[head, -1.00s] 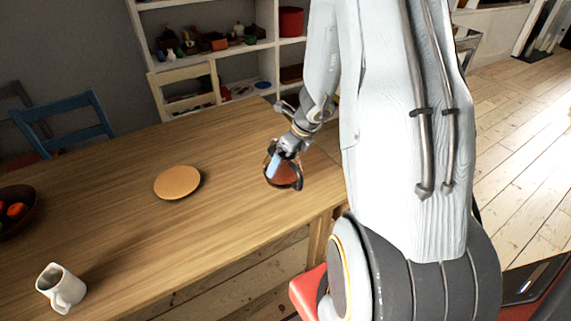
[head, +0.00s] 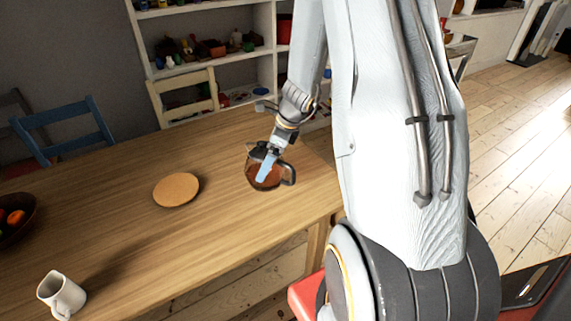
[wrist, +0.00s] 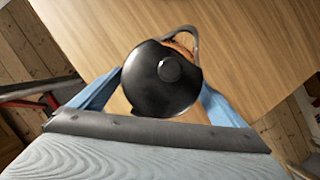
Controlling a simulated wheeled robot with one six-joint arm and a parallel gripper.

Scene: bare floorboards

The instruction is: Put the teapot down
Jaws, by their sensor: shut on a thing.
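The teapot (head: 266,179) is glass with brown liquid inside, a black lid and a black handle on its right side. It is over the right part of the wooden table; I cannot tell whether its base touches the tabletop. My gripper (head: 268,164) is shut on it, with a blue finger across its near side. In the wrist view the round black lid of the teapot (wrist: 163,78) sits between the two blue fingers of my gripper (wrist: 155,92) and hides most of its body.
A round cork mat (head: 176,190) lies empty on the table (head: 110,215), left of the teapot. A white mug (head: 62,294) stands at the near left, and a dark fruit bowl (head: 14,218) at the left edge. Chairs and shelves stand behind. The tabletop between teapot and mat is clear.

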